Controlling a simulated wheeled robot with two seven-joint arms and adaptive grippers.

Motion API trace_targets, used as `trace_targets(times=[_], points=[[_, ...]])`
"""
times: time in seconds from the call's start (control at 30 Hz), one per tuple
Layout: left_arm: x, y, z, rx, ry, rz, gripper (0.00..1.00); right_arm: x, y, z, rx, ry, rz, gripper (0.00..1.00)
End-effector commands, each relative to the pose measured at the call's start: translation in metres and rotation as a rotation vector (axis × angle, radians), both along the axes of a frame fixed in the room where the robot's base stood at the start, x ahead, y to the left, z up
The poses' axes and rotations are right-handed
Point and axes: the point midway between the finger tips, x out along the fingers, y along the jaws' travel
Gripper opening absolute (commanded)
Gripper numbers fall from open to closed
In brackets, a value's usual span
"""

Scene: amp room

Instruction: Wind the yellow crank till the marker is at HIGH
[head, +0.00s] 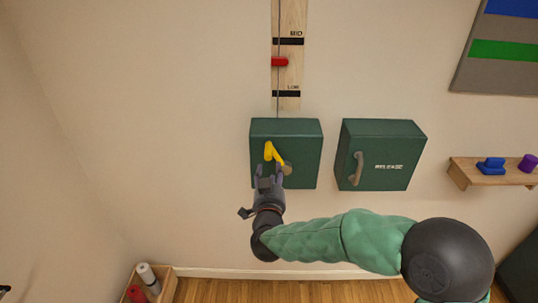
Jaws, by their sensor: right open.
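The yellow crank (270,150) is on the front of the left dark green box (303,135) on the wall. A tan rounded piece (287,169) shows just right of it. My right gripper (268,174) is open, right below the crank's yellow part; I cannot tell whether it touches. It hides the box's lower left. The red marker (279,62) is on the pale vertical board (292,15), between the black MID band (289,41) and the LOW band (286,94). HIGH is out of view. A small dark piece at the lower left edge may be my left gripper (4,289).
A second green box (395,135) with a grey-tan handle (356,168) is close to the right. A wooden shelf (490,180) holds blue and purple items. A wooden crate (166,287) with rolls stands on the floor at lower left. Wall left of the crank is bare.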

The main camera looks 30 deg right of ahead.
Motion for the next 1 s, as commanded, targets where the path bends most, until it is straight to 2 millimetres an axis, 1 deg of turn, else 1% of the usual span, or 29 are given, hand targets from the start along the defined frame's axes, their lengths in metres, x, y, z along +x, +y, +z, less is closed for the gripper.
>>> trace_targets(times=[0.03, 0.2, 0.37, 0.57, 0.67, 1.0], points=[[0.000, 0.000, 0.009, 0.000, 0.000, 0.000, 0.48, 0.002, 0.000, 0.003, -0.007, 0.004, -0.001, 0.48], [0.000, 0.000, 0.021, 0.000, 0.000, 0.000, 0.48, 0.007, 0.001, -0.002, -0.028, 0.019, -0.001, 0.48], [0.000, 0.000, 0.026, 0.000, 0.000, 0.000, 0.48, 0.010, 0.002, -0.008, -0.042, 0.028, 0.000, 0.48], [0.000, 0.000, 0.024, 0.000, 0.000, 0.000, 0.48, 0.017, -0.001, -0.011, -0.044, 0.031, 0.002, 0.48], [0.000, 0.000, 0.023, 0.000, 0.000, 0.000, 0.48, 0.028, -0.009, -0.012, -0.044, 0.032, -0.001, 0.48], [0.000, 0.000, 0.017, 0.000, 0.000, 0.000, 0.48, 0.078, -0.039, -0.012, -0.045, 0.032, 0.001, 0.48]])
